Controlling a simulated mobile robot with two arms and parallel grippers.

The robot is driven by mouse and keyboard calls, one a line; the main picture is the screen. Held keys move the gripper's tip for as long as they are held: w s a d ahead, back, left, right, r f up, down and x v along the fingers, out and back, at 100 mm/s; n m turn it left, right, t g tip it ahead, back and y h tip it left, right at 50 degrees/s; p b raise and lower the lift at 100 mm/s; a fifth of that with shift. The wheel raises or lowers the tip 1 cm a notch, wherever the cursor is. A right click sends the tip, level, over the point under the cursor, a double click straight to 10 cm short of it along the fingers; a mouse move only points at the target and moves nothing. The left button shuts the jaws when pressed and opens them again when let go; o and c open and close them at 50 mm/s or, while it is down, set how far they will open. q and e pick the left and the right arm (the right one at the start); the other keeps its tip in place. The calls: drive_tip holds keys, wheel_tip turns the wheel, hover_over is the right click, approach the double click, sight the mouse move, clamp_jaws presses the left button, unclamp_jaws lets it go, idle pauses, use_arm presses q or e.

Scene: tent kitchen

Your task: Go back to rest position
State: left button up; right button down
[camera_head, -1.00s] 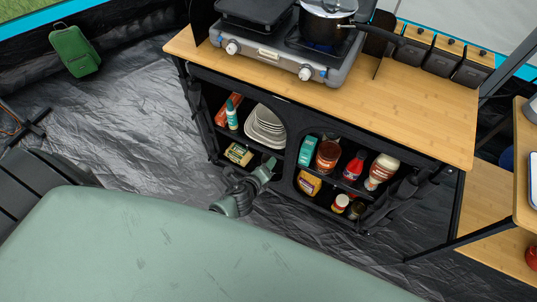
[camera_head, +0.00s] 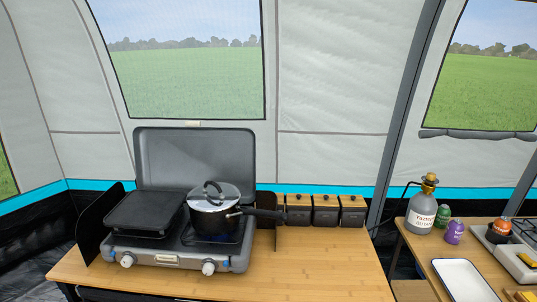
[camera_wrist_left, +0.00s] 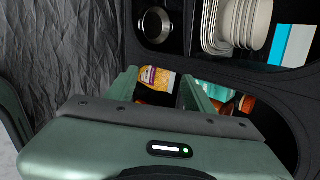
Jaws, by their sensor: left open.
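Neither gripper shows in the head view. In the left wrist view, my left gripper (camera_wrist_left: 162,95) is open, its two green fingers spread in front of the dark shelf cabinet (camera_wrist_left: 285,75). A yellow-labelled package (camera_wrist_left: 157,78) shows between the fingers, inside the cabinet; nothing appears held. The cabinet also holds stacked pale plates (camera_wrist_left: 240,22), a round metal container (camera_wrist_left: 155,24) and a blue-and-white box (camera_wrist_left: 292,44). My gripper body hides part of the lower compartment. My right gripper is not in view.
In the head view, a camping stove (camera_head: 165,257) with a lidded black pot (camera_head: 213,217) stands on the wooden counter (camera_head: 320,272). Several dark canisters (camera_head: 325,210) line its back. A gas bottle (camera_head: 421,212) and white tray (camera_head: 463,281) are on the right table.

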use_arm(q)
drive_tip(key=s+f+n+g, duration=0.2)
drive_tip(key=s+f+n, duration=0.2)
drive_tip(key=s, duration=0.7)
drive_tip(key=s+f+n+g, duration=0.3)
drive_tip(key=s+f+n, duration=0.2)
drive_tip(key=s, duration=0.5)
drive_tip(key=s+f+n+g, duration=0.2)
drive_tip(key=s+f+n, duration=0.3)
drive_tip(key=s, duration=0.6)
drive_tip(key=n, duration=0.2)
drive_tip(key=shift+s+f+n+h, duration=0.2)
drive_tip(key=shift+s+n+h, duration=0.15)
drive_tip(key=shift+n+h, duration=0.05)
drive_tip(key=shift+d, duration=0.1)
